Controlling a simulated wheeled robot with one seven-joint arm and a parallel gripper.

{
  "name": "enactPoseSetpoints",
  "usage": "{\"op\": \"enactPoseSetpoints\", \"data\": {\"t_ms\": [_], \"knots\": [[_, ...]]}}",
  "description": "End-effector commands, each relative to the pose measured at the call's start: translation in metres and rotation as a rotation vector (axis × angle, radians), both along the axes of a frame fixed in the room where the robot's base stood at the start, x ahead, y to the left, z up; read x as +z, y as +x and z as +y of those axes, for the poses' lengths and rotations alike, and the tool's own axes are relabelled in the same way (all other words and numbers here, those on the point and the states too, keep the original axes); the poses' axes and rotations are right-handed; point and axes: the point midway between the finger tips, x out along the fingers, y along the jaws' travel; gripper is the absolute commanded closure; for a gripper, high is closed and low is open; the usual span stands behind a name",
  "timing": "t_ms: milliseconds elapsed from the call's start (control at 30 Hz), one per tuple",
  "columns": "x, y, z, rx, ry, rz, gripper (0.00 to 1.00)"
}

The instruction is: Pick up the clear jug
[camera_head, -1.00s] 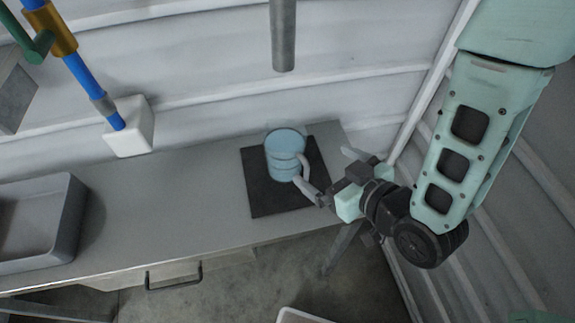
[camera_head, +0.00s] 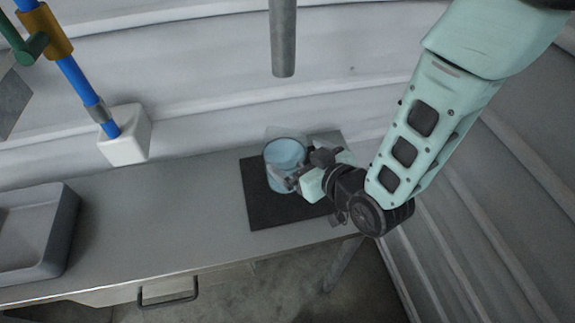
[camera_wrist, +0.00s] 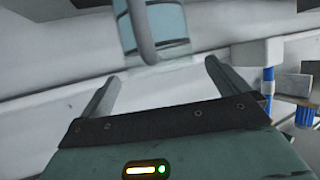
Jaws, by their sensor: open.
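The clear jug (camera_head: 284,153) has a bluish tint and stands upright on a black mat (camera_head: 262,208) on the grey bench. My gripper (camera_head: 291,172) is at the jug's right side, and its fingers hide part of the jug and its handle. In the wrist view the jug (camera_wrist: 172,22) is at the top, with its handle (camera_wrist: 141,32) hanging toward me. My gripper (camera_wrist: 158,80) is open there, its two fingers spread to either side of the handle's line. I cannot tell whether a finger touches the jug.
A grey tub (camera_head: 60,235) stands at the bench's left end. A grey pipe (camera_head: 283,40) hangs above and behind the jug. A white block (camera_head: 125,135) on a blue pipe (camera_head: 80,88) is at the upper left. The bench (camera_head: 170,215) between tub and mat is clear.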

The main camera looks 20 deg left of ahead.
Motion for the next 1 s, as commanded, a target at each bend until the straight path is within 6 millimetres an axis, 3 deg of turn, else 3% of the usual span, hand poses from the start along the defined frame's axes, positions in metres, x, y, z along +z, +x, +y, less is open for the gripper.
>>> {"op": "enactPoseSetpoints", "data": {"t_ms": [233,533,800,833,1000], "knots": [[-0.009,0.019,0.024,0.000,0.001,0.000,0.00],[-0.013,0.021,0.027,0.000,0.001,0.001,0.00],[-0.012,0.021,0.027,-0.001,0.000,0.000,0.75],[-0.010,0.022,0.028,-0.001,0.005,-0.003,0.80],[-0.010,0.022,0.028,-0.001,0.005,-0.004,0.80]]}}
